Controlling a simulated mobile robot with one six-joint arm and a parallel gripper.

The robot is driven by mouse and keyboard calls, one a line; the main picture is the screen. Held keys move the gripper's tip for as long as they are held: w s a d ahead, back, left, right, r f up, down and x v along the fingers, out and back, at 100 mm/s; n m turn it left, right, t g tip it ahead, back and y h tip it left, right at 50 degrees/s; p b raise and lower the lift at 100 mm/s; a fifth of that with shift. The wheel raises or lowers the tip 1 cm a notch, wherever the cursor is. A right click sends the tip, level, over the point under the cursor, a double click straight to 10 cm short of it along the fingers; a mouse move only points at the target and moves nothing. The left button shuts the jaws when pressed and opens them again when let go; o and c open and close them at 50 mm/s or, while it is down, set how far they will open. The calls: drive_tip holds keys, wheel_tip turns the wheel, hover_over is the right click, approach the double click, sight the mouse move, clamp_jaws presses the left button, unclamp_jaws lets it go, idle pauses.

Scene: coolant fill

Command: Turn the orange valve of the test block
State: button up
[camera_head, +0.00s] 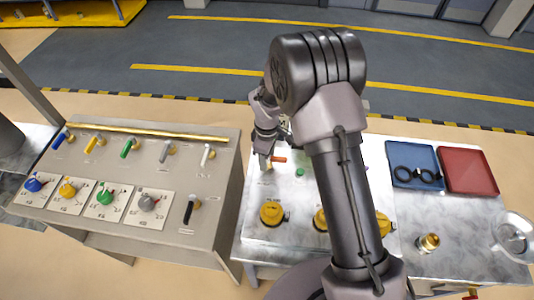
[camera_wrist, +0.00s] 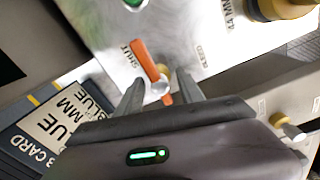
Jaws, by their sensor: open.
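The orange valve handle (camera_wrist: 148,62) shows in the wrist view as a flat bar lying across the metal face of the test block (camera_wrist: 190,30). A brass part (camera_wrist: 163,70) is beside its middle, and a label reading "SHUT" is left of it. My gripper (camera_wrist: 160,88) is open, with one finger on each side of the handle's lower end. I cannot tell whether either finger touches it. In the head view the orange handle (camera_head: 280,160) shows just right of my gripper (camera_head: 266,160), at the block's upper left. My arm hides part of the block.
A sloped panel (camera_head: 225,150) with coloured levers and knobs stands left of the block. Yellow caps (camera_head: 271,212) and a green part (camera_head: 300,172) are on the block. A blue tray (camera_head: 402,152) with black rings, a red tray (camera_head: 467,170) and a brass fitting (camera_head: 428,243) lie right.

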wheel_tip(320, 180, up, 17)
drive_tip(key=p, duration=0.3)
drive_tip(key=shift+r, duration=0.2)
drive_tip(key=shift+s, duration=0.1)
